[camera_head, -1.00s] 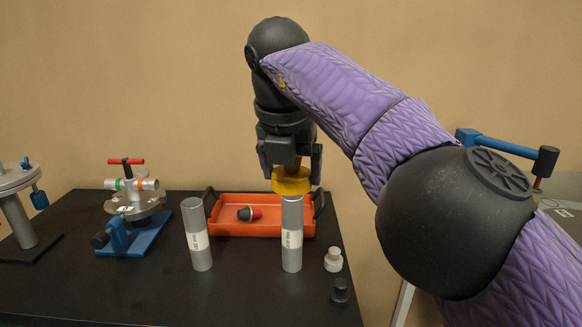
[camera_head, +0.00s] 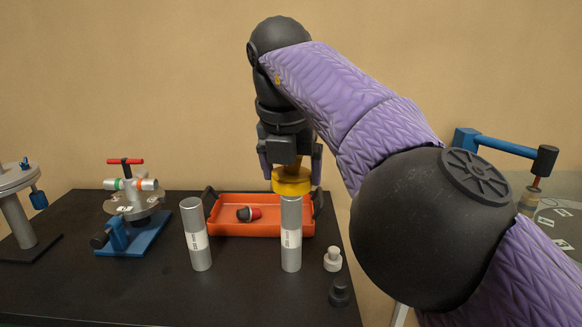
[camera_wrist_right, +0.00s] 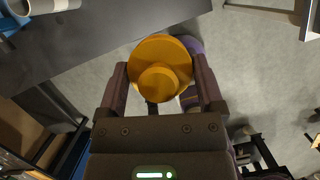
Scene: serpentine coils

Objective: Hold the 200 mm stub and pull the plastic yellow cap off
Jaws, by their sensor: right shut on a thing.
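My right gripper (camera_head: 291,172) points down and is shut on the yellow cap (camera_head: 291,183), a round disc with a smaller raised middle. The cap also shows between both fingers in the right wrist view (camera_wrist_right: 160,70). In the head view, a grey metal stub (camera_head: 291,240) with a white label stands upright directly below the cap. The cap overlaps the stub's top edge, and I cannot tell whether they touch. A second grey stub (camera_head: 196,235), bare on top, stands to the left. The label sizes are too small to read. My left gripper is not in view.
An orange tray (camera_head: 230,229) with a red and black piece (camera_head: 249,214) lies behind the stubs. A white knob (camera_head: 333,259) and a black knob (camera_head: 340,292) stand at right near the black table's edge. A blue-based fixture (camera_head: 133,235) stands at left.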

